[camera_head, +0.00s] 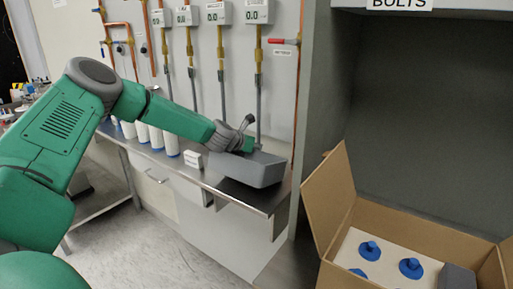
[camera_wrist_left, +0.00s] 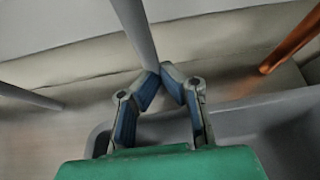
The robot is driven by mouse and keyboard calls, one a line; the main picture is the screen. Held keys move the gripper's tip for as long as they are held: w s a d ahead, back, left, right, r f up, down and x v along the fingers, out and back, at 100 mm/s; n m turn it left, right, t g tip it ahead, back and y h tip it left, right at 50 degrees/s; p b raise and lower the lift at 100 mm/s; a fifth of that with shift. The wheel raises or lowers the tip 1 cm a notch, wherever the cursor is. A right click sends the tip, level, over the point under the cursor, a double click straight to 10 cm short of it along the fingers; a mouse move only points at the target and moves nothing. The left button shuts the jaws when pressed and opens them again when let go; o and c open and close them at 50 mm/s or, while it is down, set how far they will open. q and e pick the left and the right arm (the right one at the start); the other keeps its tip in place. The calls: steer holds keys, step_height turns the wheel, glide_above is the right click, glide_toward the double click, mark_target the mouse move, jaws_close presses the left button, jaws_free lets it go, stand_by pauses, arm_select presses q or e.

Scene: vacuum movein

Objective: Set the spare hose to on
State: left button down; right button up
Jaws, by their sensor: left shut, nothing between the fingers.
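My left gripper (camera_head: 257,146) is shut and empty, low by the wall, well below the red handle and just above a grey bin. In the left wrist view the fingertips (camera_wrist_left: 168,72) meet in a point beside a grey vertical pipe (camera_wrist_left: 136,30); I cannot tell if they touch it. The red handle is not visible in that view.
The grey bin (camera_head: 248,172) stands on the metal counter (camera_head: 200,177), with white canisters (camera_head: 156,137) to its left. Gauges (camera_head: 217,13) line the wall above. A shelf's side panel (camera_head: 318,80) and an open cardboard box (camera_head: 335,200) are at right.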

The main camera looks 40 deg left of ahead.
mark_target(258, 137)
arm_select(q)
steer(key=shift+s+a+f, duration=0.1)
steer(key=shift+s+f, duration=0.2)
steer(key=shift+f, duration=0.25)
steer(key=r+p, duration=0.2)
steer(key=r, duration=0.1)
steer(key=r+p, duration=0.1)
steer(key=shift+w+a+r, duration=0.15)
steer(key=shift+a+r, duration=0.1)
steer(key=shift+a, duration=0.1)
steer(key=shift+d, duration=0.1)
arm_select(e)
steer(key=r, duration=0.3)
steer(key=shift+w+a+r, duration=0.1)
steer(key=shift+a, duration=0.15)
arm_select(q)
steer(key=shift+w+d, duration=0.1)
arm_select(e)
steer(key=shift+d, duration=0.1)
